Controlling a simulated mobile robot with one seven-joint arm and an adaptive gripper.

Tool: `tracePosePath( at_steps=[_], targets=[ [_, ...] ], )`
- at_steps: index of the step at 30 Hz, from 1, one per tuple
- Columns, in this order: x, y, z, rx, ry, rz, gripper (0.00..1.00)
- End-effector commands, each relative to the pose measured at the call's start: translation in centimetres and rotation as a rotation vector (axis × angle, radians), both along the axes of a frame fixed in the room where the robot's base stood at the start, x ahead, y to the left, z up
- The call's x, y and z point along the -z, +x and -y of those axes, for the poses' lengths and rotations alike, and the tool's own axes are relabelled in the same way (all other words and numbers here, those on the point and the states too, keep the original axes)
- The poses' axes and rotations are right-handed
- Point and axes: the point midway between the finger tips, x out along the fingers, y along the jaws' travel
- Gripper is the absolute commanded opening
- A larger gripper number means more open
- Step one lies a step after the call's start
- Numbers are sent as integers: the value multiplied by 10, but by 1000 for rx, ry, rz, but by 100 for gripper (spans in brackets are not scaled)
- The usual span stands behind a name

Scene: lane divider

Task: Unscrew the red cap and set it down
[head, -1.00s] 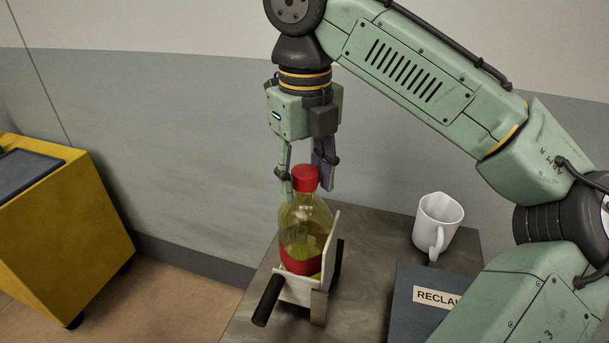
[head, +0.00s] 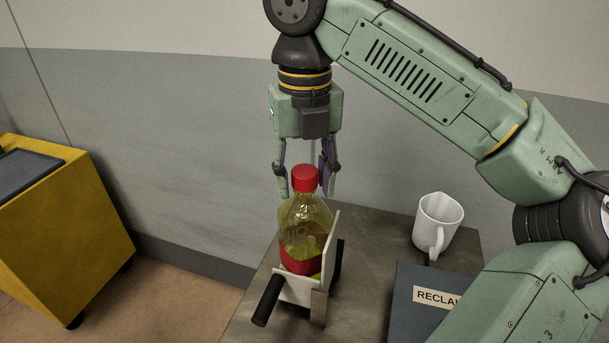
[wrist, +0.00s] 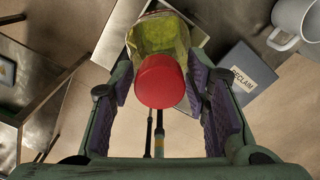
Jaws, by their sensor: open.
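The red cap (head: 305,178) sits on top of a clear bottle (head: 304,222) with yellowish liquid and a red label. The bottle stands upright in a white holder (head: 300,291) with black handles on the table. My gripper (head: 308,194) points down over the bottle, its open fingers either side of the cap. In the wrist view the cap (wrist: 160,81) lies between the two purple-padded fingers, with gaps on both sides. I cannot tell how far the cap is turned. Part of the holder is hidden behind the bottle.
A white mug (head: 437,222) stands to the right on the table (head: 365,240). A dark box labelled RECLAIM (head: 420,297) is in front of it. A yellow cabinet (head: 70,235) stands at the far left. Some table behind the holder is bare.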

Motion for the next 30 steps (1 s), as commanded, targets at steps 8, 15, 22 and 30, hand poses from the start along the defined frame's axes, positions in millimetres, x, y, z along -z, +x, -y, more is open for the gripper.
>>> tracePosePath(
  at_steps=[8,15,22,30],
  targets=[
    [0,0,0,99,0,0,43],
    [0,0,0,212,0,0,43],
    [0,0,0,249,0,0,43],
    [0,0,0,391,0,0,43]
  ],
)
